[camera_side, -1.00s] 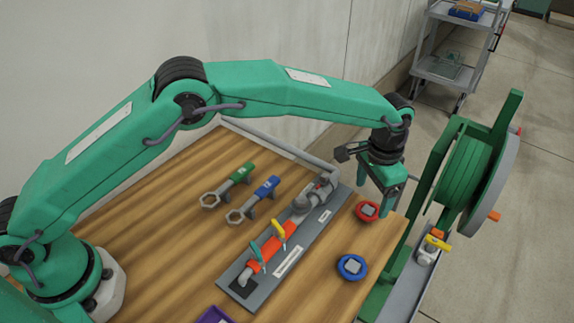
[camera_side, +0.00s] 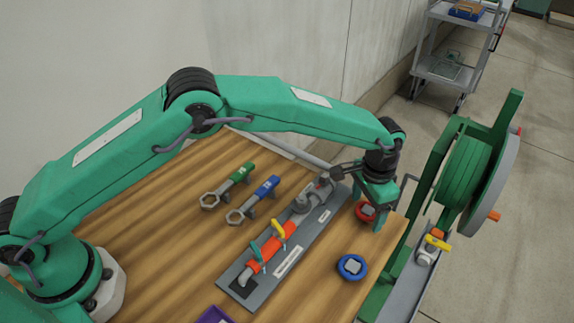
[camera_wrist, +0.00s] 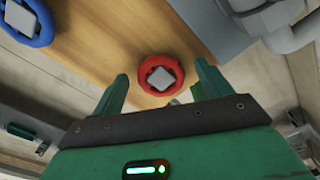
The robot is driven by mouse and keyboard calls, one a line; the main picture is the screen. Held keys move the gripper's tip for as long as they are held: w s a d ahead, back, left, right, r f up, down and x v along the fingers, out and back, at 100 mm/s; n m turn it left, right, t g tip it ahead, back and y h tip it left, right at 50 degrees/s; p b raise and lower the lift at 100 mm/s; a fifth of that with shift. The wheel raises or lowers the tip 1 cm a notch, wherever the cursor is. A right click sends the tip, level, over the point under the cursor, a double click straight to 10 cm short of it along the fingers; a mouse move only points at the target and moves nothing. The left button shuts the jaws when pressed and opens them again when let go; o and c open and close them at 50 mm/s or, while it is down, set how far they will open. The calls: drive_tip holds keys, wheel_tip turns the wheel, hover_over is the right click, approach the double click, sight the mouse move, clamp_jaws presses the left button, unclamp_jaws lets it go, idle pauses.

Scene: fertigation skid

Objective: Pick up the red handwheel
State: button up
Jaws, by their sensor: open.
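The red handwheel (camera_side: 366,211) lies on the wooden table near its right edge, to the right of the pipe assembly's plate. It is a red ring with a grey square hub. In the side view my gripper (camera_side: 369,217) is low at the handwheel, and its fingers partly hide it. In the wrist view the handwheel (camera_wrist: 160,75) shows whole, just beyond the tips and between the two spread fingers of my gripper (camera_wrist: 163,82). My gripper is open with nothing held. I cannot tell whether a finger touches the ring.
A blue handwheel (camera_side: 352,267) lies nearer the front; it also shows in the wrist view (camera_wrist: 28,22). The grey plate (camera_side: 297,243) with pipe and valves is to the left. Green (camera_side: 228,185) and blue (camera_side: 253,200) wrenches lie farther left. A green hose reel (camera_side: 468,170) stands right, beyond the table.

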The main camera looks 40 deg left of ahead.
sight(367, 211)
drive_tip(key=c, duration=1.1)
drive_tip(key=shift+o, duration=0.2)
drive_tip(key=shift+r, duration=0.15)
drive_tip(key=shift+r, duration=0.55)
wheel_tip(367, 211, up, 3)
drive_tip(key=shift+r, duration=0.1)
drive_tip(key=s+d+r, duration=0.5)
drive_tip(key=s+r, duration=0.1)
drive_tip(key=s, duration=0.4)
drive_tip(key=shift+s+r, duration=0.25)
drive_tip(key=shift+s, duration=0.05)
drive_tip(key=shift+a, duration=0.1)
drive_tip(key=w+a+r, duration=0.1)
drive_tip(key=w+a, duration=0.2)
drive_tip(key=a, duration=0.2)
drive_tip(key=w+a+r, duration=0.1)
drive_tip(key=w+a, duration=0.1)
drive_tip(key=a, duration=0.3)
drive_tip(key=w+a+r, duration=0.1)
drive_tip(key=w+a, duration=0.2)
drive_tip(key=a, duration=0.3)
drive_tip(key=shift+w, duration=0.3)
